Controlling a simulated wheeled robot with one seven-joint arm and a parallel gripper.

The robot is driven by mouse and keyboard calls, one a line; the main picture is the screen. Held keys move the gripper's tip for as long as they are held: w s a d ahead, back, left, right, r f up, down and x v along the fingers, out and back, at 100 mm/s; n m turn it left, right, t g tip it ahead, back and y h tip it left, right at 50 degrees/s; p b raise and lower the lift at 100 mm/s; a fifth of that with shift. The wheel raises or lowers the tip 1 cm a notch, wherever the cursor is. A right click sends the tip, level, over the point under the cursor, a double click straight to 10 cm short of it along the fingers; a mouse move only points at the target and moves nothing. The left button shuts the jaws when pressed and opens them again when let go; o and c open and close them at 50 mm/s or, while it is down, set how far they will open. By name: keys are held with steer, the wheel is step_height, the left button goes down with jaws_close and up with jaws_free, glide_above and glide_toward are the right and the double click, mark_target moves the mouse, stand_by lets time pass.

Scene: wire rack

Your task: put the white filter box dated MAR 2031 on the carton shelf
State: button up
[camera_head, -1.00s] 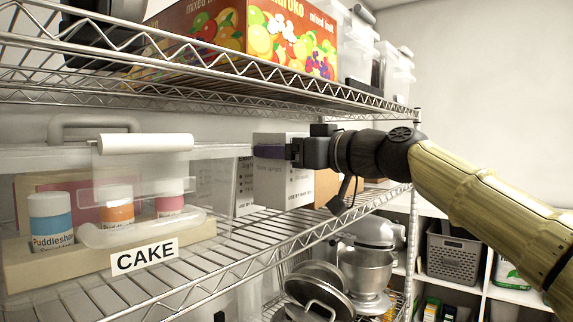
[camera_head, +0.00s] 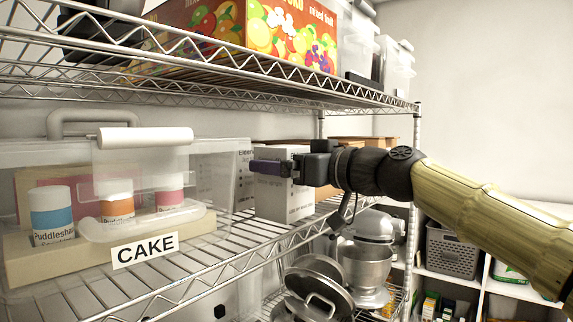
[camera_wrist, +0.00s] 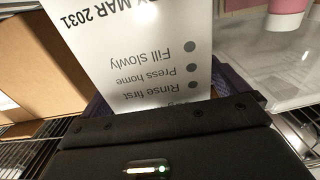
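The white filter box (camera_head: 284,198) shows in the head view above the middle wire shelf (camera_head: 205,262), right of the clear CAKE bin. In the wrist view the white box (camera_wrist: 135,50) fills the upper middle, with upside-down print including "MAR 2031". My gripper (camera_head: 271,168) has purple fingers on either side of the box and is shut on it. Its fingers (camera_wrist: 160,98) flank the box edges in the wrist view. Whether the box's base touches the shelf is unclear. A mixed fruit carton (camera_head: 295,38) stands on the upper wire shelf (camera_head: 270,72).
The clear CAKE bin (camera_head: 60,160) with small tubs stands left of the box. A brown carton (camera_wrist: 30,65) is close to the left in the wrist view. A mixer (camera_head: 372,262) and pan lids (camera_head: 318,285) sit below. A rack post (camera_head: 413,150) stands at right.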

steer(key=shift+r, duration=0.15)
steer(key=shift+s+d+f+b, duration=0.2)
steer(key=shift+s+d+b, duration=0.1)
steer(key=shift+d, duration=0.2)
steer(key=b+v, duration=0.5)
steer(key=v, duration=0.6)
steer(key=shift+b, duration=0.3)
steer(key=shift+r, duration=0.1)
